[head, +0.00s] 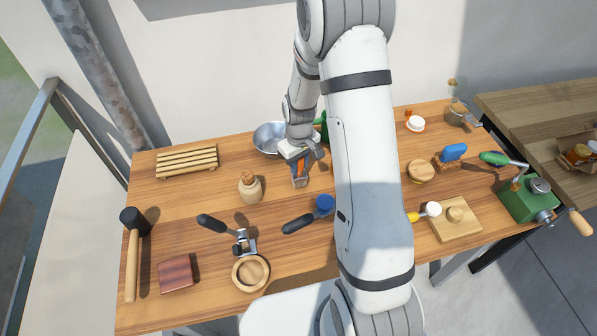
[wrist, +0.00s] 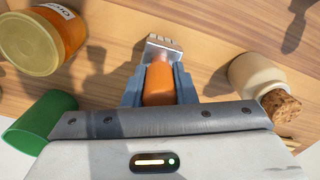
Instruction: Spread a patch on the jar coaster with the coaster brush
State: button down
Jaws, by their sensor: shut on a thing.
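My gripper (head: 300,181) is shut on an orange-handled brush (wrist: 158,85), near the middle back of the table. The brush's metal band and pale bristle end (wrist: 163,48) point away from the wrist, above the wood. In the head view the brush's orange handle (head: 300,168) shows between the fingers. A round wooden dish with a raised rim (head: 251,273) lies at the front, and a round wooden disc (head: 420,171) lies to the right; I cannot tell which is the jar coaster. I see no patch on either.
A corked jar (head: 250,188) stands left of my gripper, a metal bowl (head: 270,137) behind it. An amber jar (wrist: 45,38) and green cylinder (wrist: 40,120) are close in the wrist view. A blue-headed tool (head: 323,205) lies in front. My arm hides the table's centre right.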

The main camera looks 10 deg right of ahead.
jog(key=shift+r+p, duration=1.65)
jog(key=shift+r, duration=1.5)
jog(key=shift+r, duration=0.1)
notch_tip(320, 180, up, 14)
jog(key=p, duration=0.5)
jog(key=w+f+m+b, duration=0.2)
jog(key=f+b, duration=0.2)
jog(key=f, duration=0.3)
jog(key=w+f+m+b, duration=0.2)
jog(key=w+f+b, duration=0.1)
jog(key=f, duration=0.5)
jog(key=shift+m+b, duration=0.3)
jog(key=shift+b, duration=0.4)
jog(key=shift+r, duration=0.1)
